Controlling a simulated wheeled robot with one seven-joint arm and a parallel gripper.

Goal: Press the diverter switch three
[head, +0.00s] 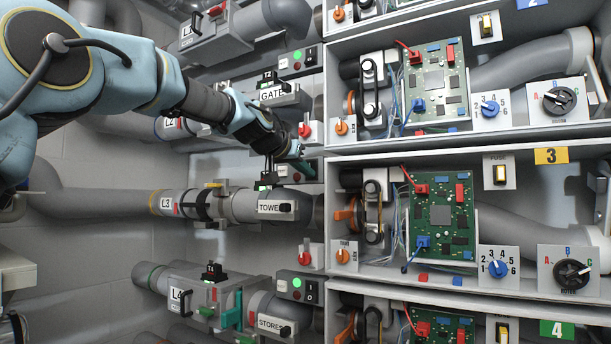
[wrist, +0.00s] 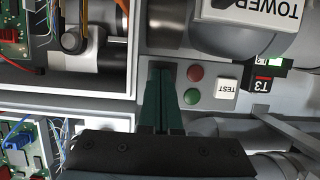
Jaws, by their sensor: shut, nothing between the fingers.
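I cannot read a label that names the diverter switch. Bay three carries a yellow 3 plate (head: 551,156). Below it are a yellow rocker (head: 500,174), a blue numbered knob (head: 498,268) and a black A-B-C rotary knob (head: 571,273). My gripper (head: 308,168) is shut and empty, left of bay three, over the small panel by the TOWER pipe. In the wrist view, my green fingers (wrist: 160,74) lie beside that panel's red button (wrist: 196,73), green button (wrist: 191,96) and white TEST button (wrist: 226,88). I cannot tell whether they touch the panel.
A small T3 box (wrist: 263,84) is near the panel, beside the TOWER unit (wrist: 250,10). The shelf's white edge (wrist: 70,90) borders my fingers. Circuit boards (head: 440,212) and loose wires fill the bays. Pipes (head: 110,203) line the wall on the left.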

